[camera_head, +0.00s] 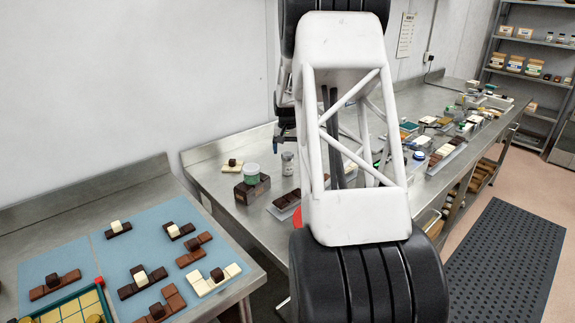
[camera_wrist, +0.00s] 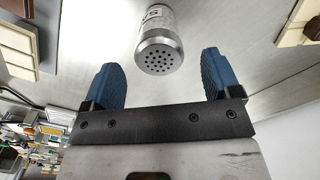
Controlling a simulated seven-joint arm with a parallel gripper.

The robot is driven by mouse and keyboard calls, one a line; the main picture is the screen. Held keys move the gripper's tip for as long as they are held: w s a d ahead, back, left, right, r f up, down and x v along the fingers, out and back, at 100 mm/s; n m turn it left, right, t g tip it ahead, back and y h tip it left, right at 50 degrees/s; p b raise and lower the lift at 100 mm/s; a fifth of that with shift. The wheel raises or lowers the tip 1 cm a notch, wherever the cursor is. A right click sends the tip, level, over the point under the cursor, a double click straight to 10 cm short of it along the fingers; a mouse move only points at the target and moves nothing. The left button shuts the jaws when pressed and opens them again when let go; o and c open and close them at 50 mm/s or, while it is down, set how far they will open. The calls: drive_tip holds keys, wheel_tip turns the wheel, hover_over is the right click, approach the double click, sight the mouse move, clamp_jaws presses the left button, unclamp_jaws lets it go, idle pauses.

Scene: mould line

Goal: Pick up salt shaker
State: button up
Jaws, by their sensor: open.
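The salt shaker (camera_wrist: 158,48) has a metal cap with several holes and a clear body with a label. In the wrist view it is at the top middle, ahead of the fingertips and roughly centred between them. My gripper (camera_wrist: 163,78) is open, with blue fingers apart and nothing between them. My gripper (camera_head: 283,141) shows there only partly, just above the shaker; my arm hides much of that area.
Chocolate pieces (camera_head: 286,199) lie in front. A blue mat (camera_head: 150,248) with several chocolate pieces is at the lower left. The right part of the counter is crowded.

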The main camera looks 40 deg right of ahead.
drive_tip(key=shift+s+f, duration=0.1)
drive_tip(key=shift+f, duration=2.5)
drive_tip(key=c, duration=1.1)
drive_tip(key=shift+o, duration=0.2)
drive_tip(key=shift+r, duration=0.1)
drive_tip(key=shift+r, duration=4.95)
